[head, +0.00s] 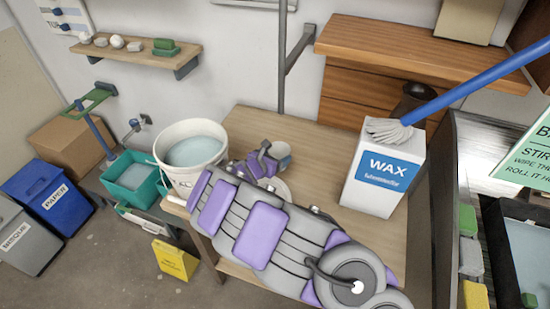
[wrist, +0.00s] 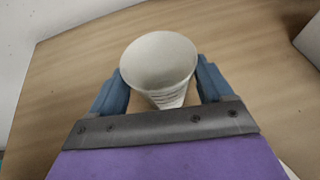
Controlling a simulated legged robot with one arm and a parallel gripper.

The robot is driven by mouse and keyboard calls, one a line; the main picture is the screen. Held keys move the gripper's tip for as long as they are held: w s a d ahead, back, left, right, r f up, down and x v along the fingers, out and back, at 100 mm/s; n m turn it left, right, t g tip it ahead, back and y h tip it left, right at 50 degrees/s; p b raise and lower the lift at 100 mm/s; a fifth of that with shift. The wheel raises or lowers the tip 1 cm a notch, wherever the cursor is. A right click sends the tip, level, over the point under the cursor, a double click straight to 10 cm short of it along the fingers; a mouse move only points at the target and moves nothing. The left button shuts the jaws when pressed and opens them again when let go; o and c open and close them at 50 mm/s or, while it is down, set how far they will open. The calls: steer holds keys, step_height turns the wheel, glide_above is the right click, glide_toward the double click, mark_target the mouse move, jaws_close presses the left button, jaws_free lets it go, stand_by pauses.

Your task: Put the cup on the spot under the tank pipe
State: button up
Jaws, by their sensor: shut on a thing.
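The pale cup (wrist: 160,62) is between the two blue fingers of my gripper (wrist: 163,80) in the wrist view. Its open rim faces the camera, its inside looks empty, and ridges show on its lower side. My gripper is shut on it. In the head view my gripper (head: 268,160) is over the table's back half, with the cup (head: 283,152) partly hidden behind it. A grey vertical pipe (head: 282,60) runs down the wall behind the table. I cannot make out a marked spot; my arm covers much of the tabletop.
A white bucket of pale liquid (head: 194,150) stands left of my gripper. A WAX box (head: 384,170) stands to its right, with a mop head (head: 390,131) and blue handle above it. Bare tabletop (head: 325,130) shows between gripper and box. A wooden drawer unit (head: 370,70) is behind.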

steer(key=shift+d, duration=0.1)
steer(key=o, duration=0.9)
steer(key=p+v, duration=0.3)
steer(key=v, duration=0.9)
steer(key=shift+s, duration=0.1)
steer(key=shift+s, duration=0.1)
